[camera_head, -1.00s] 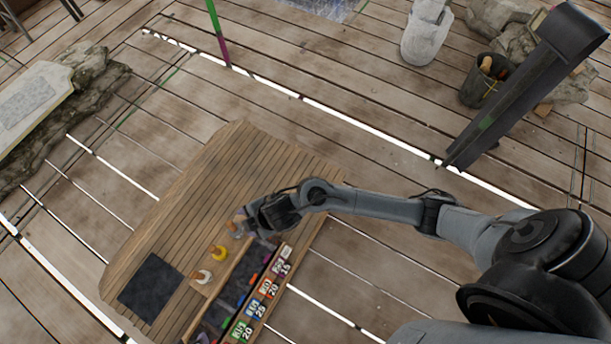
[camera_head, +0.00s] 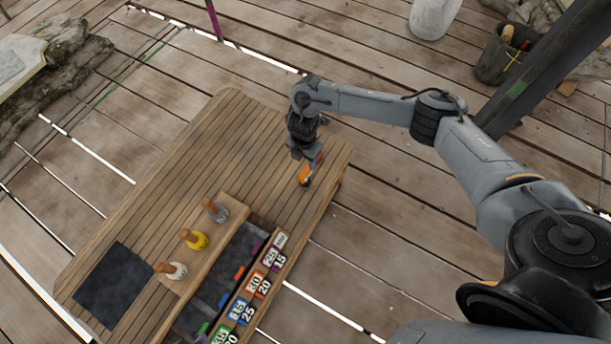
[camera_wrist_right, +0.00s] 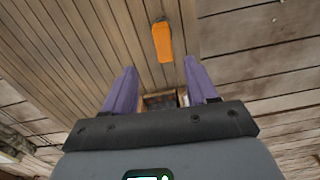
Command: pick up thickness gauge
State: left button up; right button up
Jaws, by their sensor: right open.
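An orange tool with a dark end, likely the thickness gauge (camera_head: 305,174), lies on the wooden table near its right edge. It also shows in the right wrist view (camera_wrist_right: 162,42), upper middle, just beyond the fingertips. My right gripper (camera_head: 314,160) is over the table, close to the orange tool. In the wrist view its two purple fingers (camera_wrist_right: 160,66) are spread apart with nothing between them, and the orange tool lies ahead of the gap. Whether the fingers touch the table cannot be told. My left gripper is not in view.
The slatted table (camera_head: 235,130) has a wooden rack with grey, yellow (camera_head: 194,239) and white-tipped handled tools, a dark mat (camera_head: 113,286) and a compartment tray with numbered labels (camera_head: 254,285). A bucket (camera_head: 498,68) stands on the deck behind. The table's far part is clear.

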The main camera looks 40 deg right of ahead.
aim_at(305, 172)
notch_tip(305, 172, down, 5)
jog(key=shift+s+r+b, duration=0.1)
jog(key=shift+r+b, duration=0.05)
jog(key=shift+b, duration=0.7)
jog(key=shift+s+f+b, duration=0.15)
jog(key=shift+f+b, duration=0.65)
jog(key=shift+f, duration=0.45)
jog(key=shift+s+f+b, duration=0.1)
jog(key=shift+f+b, duration=0.65)
jog(key=shift+f, duration=0.5)
grip_shut()
jog(key=shift+r, duration=0.1)
